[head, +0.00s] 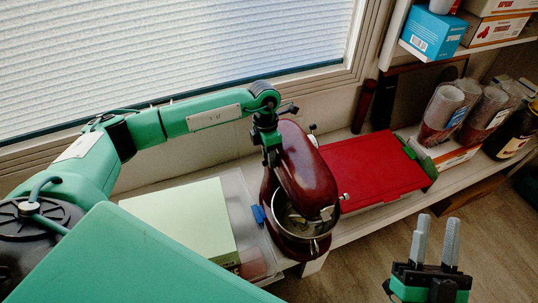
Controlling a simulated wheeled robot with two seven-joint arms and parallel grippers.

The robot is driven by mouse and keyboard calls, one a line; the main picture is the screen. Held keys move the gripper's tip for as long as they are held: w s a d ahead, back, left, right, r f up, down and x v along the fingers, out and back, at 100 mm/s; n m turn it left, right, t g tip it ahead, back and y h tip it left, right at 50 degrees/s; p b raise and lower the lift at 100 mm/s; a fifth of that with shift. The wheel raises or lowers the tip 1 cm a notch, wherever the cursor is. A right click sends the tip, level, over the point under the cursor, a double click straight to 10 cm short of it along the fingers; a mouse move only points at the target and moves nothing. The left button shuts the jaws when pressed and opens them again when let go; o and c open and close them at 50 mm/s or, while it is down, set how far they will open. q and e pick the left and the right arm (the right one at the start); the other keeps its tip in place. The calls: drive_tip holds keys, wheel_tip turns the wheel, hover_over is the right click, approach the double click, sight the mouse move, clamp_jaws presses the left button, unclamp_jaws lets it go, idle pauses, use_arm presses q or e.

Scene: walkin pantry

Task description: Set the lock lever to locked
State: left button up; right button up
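A dark red stand mixer (305,168) stands on the shelf by the window, with its steel bowl (300,222) under the head. A small blue piece (258,214) sticks out at its left side, and small pale knobs show at its upper right (313,128) and right side (344,196). I cannot tell which of these is the lock lever or how it is set. My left gripper (271,158) points down at the mixer's upper left; its fingertips are hard to see, and contact is unclear. My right gripper (437,221) is open and empty at lower right, away from the mixer.
A pale green box (185,220) and a clear plastic bin (250,225) stand left of the mixer. A red board or tray (370,172) lies to its right. Jars (440,113) stand further right; boxes (432,32) fill the upper shelf. Open floor lies around my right gripper.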

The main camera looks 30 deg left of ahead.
use_arm(q)
clamp_jaws()
drive_tip(key=shift+w+a, duration=0.85)
drive_tip(key=shift+a, duration=0.2)
use_arm(e)
drive_tip(key=shift+s+d+r+t, duration=0.2)
drive_tip(key=shift+d+r+t, duration=0.15)
drive_tip(key=shift+r+t, duration=0.2)
use_arm(q)
drive_tip(key=shift+c, duration=0.5)
unclamp_jaws()
drive_tip(key=shift+o, duration=0.9)
drive_tip(key=shift+a, duration=0.1)
use_arm(e)
drive_tip(key=shift+a, duration=0.15)
